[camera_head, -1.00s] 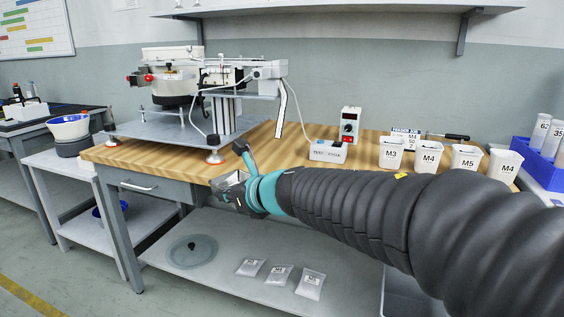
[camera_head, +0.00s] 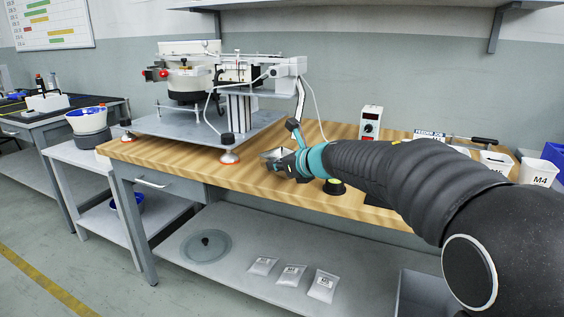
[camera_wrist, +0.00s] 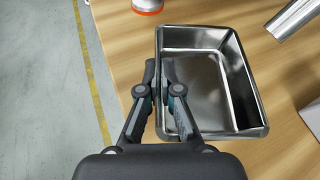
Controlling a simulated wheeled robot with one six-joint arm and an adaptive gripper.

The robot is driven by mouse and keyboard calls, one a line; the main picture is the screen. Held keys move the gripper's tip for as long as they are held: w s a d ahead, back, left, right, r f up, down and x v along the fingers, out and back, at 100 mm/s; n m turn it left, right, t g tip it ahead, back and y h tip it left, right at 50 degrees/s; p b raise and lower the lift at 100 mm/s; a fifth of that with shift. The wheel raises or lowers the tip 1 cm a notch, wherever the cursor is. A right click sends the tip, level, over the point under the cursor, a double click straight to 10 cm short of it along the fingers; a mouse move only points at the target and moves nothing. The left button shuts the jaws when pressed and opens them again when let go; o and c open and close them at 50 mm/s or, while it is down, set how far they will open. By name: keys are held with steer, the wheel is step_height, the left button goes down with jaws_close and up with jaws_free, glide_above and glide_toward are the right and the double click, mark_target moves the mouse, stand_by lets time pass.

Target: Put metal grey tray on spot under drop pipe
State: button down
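The metal grey tray (camera_wrist: 215,85) is a shiny, empty rectangular pan, upright over the wooden tabletop in the wrist view. My gripper (camera_wrist: 159,70) has its fingers close together on the tray's left wall, one inside and one outside, with the rim between them. In the head view a small part of the tray (camera_head: 271,155) shows beside my gripper, above the table's front part. The drop pipe (camera_head: 300,103) slants down at the machine's right side; a metal pipe end (camera_wrist: 293,18) shows at the wrist view's top right. Whether the tray touches the table is unclear.
The screw machine stands on a grey plate (camera_head: 190,128) with orange-rimmed feet (camera_head: 229,157), one just beyond the tray. A control box (camera_head: 369,122) and white cups (camera_head: 495,161) stand to the right. The front table strip left of my gripper is clear.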

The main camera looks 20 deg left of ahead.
mark_target(279, 152)
steer(key=w+p, duration=0.1)
steer(key=w, duration=0.3)
steer(key=shift+w+d+r, duration=0.1)
steer(key=shift+d, duration=0.05)
steer(key=shift+f+b, duration=0.4)
steer(key=shift+f, duration=0.35)
steer(key=shift+f, duration=0.15)
steer(key=shift+f, duration=0.15)
steer(key=c, duration=1.3)
jaws_free()
